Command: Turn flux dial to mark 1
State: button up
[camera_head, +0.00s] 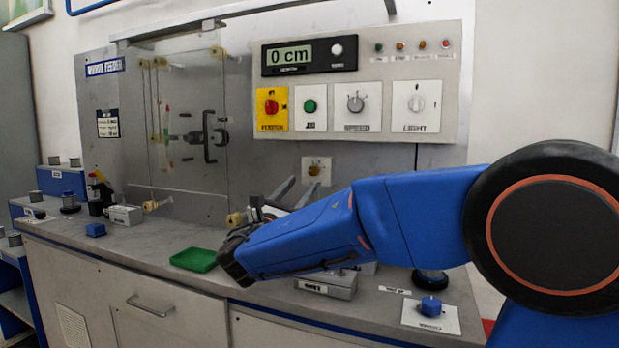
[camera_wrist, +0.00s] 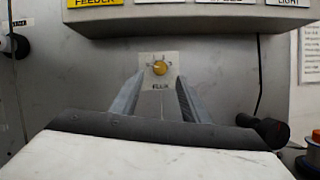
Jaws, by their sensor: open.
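The flux dial (camera_wrist: 160,68) is a small yellow knob on a pale square plate labelled FLUX, fixed to the grey back wall. In the wrist view it shows upper middle, between the tips of my gripper (camera_wrist: 157,92). The marks around the knob are too small to read surely. In the head view the dial plate (camera_head: 316,170) is on the wall below the control panel. My gripper (camera_head: 283,190) is open and empty, its two fingers pointing towards the wall below the dial. A gap seems to remain between fingertips and dial.
The control panel (camera_head: 440,66) juts out above the dial, with red, green, speed and light controls. A green tray (camera_head: 194,260) and blue block (camera_head: 95,230) lie on the grey bench (camera_head: 150,250). A blue knob (camera_head: 431,306) sits on a plate at front right.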

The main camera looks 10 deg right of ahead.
aim_at(313, 172)
jog(key=x, duration=0.6)
jog(key=shift+w+d, duration=0.15)
jog(key=shift+c, duration=0.4)
jog(key=c, duration=1)
